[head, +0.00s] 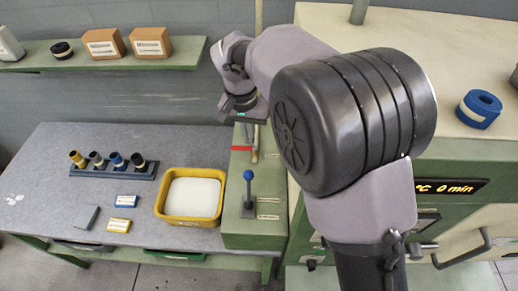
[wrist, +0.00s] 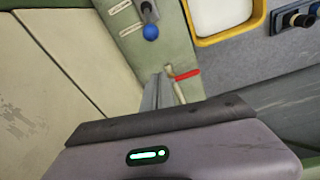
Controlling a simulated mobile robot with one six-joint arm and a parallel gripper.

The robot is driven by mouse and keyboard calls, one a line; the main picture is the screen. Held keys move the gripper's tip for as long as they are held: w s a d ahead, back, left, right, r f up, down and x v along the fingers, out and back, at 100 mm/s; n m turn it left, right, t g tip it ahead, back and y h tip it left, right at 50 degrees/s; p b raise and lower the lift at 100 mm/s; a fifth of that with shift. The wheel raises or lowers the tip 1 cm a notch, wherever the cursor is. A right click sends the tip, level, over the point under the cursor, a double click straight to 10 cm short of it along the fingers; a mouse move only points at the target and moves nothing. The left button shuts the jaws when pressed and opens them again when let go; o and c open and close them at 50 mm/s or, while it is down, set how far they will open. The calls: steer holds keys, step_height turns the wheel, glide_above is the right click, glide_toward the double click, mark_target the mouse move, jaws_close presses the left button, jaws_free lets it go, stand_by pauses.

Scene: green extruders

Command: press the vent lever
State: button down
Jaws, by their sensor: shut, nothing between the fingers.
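A green control box (head: 240,228) stands at the right end of the grey table and carries two levers. One is an upright dark lever with a blue ball knob (head: 248,174); the knob also shows at the top of the wrist view (wrist: 151,32). Farther back is a lever with a red handle (head: 244,148), pointing sideways; it shows beside my fingers in the wrist view (wrist: 187,73). The small labels are too blurred to read, so I cannot tell which is the vent lever. My gripper (wrist: 168,80) is shut and empty, above the back of the box, near the red handle. Contact is unclear.
A yellow tray (head: 165,214) with white contents sits left of the box. A dark rack (head: 92,170) of several cylinders and small boxes are on the table (head: 45,150). A large cream and green machine (head: 465,70) with a blue roll (head: 479,108) stands at right.

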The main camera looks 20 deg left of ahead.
mark_target(248, 190)
step_height(248, 190, down, 9)
steer(key=s+d+b, duration=0.1)
steer(key=s, duration=0.1)
steer(key=shift+s, duration=0.15)
stand_by(0.4)
steer(key=shift+d+f+b, duration=0.1)
steer(key=shift+f+b, duration=0.05)
steer(key=shift+b, duration=0.3)
